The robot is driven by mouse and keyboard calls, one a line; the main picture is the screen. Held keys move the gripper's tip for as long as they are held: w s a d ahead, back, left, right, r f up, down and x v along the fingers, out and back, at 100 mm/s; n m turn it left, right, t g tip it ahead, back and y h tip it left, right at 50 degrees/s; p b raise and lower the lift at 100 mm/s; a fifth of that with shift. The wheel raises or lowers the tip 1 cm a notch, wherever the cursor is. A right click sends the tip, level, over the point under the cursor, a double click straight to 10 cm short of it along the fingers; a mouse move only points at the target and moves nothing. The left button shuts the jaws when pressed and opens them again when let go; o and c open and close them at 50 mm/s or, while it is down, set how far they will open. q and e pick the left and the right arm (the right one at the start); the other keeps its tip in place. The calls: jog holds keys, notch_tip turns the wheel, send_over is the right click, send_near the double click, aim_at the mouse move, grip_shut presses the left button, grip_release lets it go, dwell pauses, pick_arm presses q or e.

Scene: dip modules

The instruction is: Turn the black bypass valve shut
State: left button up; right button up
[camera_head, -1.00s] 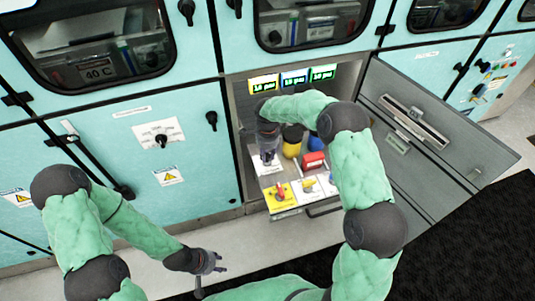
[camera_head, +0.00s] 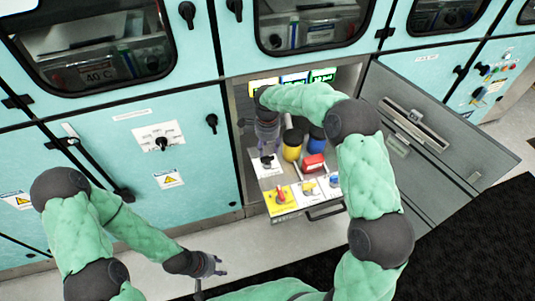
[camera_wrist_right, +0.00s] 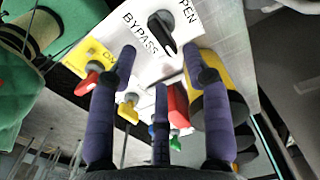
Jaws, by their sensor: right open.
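The black bypass valve (camera_head: 267,160) sits on a white plate at the left of the open drawer. In the right wrist view its black handle (camera_wrist_right: 166,32) lies between the printed words "BYPASS" and "OPEN", its narrow end toward my fingers. My right gripper (camera_head: 268,136) is above the valve, fingers pointing down. In the wrist view its fingers (camera_wrist_right: 160,68) are spread and empty, apart from the handle. My left gripper (camera_head: 214,266) hangs low in front of the cabinet, away from the valve, its fingers apart and empty.
Beside the valve are a yellow-and-black canister (camera_head: 292,147), a red block (camera_head: 314,163), a red knob on a yellow plate (camera_head: 281,196) and a small yellow valve (camera_head: 308,187). Pressure displays (camera_head: 323,75) are behind. The open grey door (camera_head: 440,140) stands at the right.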

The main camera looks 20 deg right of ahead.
aim_at(267, 158)
jog(key=shift+r, duration=2.8)
jog(key=shift+s+f, duration=0.1)
